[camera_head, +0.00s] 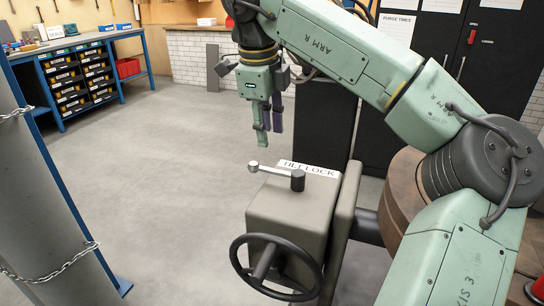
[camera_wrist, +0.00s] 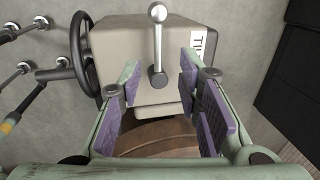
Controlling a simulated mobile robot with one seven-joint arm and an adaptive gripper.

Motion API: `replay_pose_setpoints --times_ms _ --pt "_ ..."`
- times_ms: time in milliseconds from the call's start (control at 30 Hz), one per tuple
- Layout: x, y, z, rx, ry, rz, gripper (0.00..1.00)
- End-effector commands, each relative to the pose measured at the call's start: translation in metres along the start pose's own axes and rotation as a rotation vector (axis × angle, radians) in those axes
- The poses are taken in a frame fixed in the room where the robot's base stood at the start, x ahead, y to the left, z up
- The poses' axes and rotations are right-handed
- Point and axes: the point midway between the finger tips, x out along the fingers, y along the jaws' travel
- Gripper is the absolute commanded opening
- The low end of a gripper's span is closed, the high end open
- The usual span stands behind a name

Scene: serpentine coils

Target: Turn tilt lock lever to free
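The tilt lock lever is a grey rod with a ball knob (camera_head: 253,167) on a dark hub (camera_head: 298,180). It sits on top of a grey box (camera_head: 272,205) with a white TILT LOCK label (camera_head: 310,168). In the head view the rod points left from the hub. My gripper (camera_head: 268,128) hangs above and beyond the box, fingers down and clear of the lever. In the wrist view the lever (camera_wrist: 158,45) runs up from its hub, and my gripper (camera_wrist: 160,80) shows its purple-padded fingers spread apart, with nothing held between them.
A dark handwheel (camera_head: 275,268) is on the near side of the box. A round brown part (camera_head: 400,200) is to the right. A chained grey panel (camera_head: 45,190) stands at left, and a workbench with bins (camera_head: 75,80) is behind. Floor left of the box is clear.

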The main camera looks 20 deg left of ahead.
Motion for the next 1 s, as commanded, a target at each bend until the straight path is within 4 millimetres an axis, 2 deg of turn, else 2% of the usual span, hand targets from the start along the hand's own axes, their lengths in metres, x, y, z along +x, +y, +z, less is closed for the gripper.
replay_pose_setpoints --times_ms 300,500,667,900,1000 --pt "0.059 0.001 0.001 -0.003 -0.002 0.004 0.31" --pt "0.085 0.001 0.001 -0.002 -0.003 0.002 0.31" --pt "0.094 0.001 0.002 -0.002 -0.004 0.002 0.31" --pt "0.095 0.001 0.002 -0.002 -0.004 0.001 0.31" --pt "0.095 0.001 0.002 -0.002 -0.004 0.001 0.25"
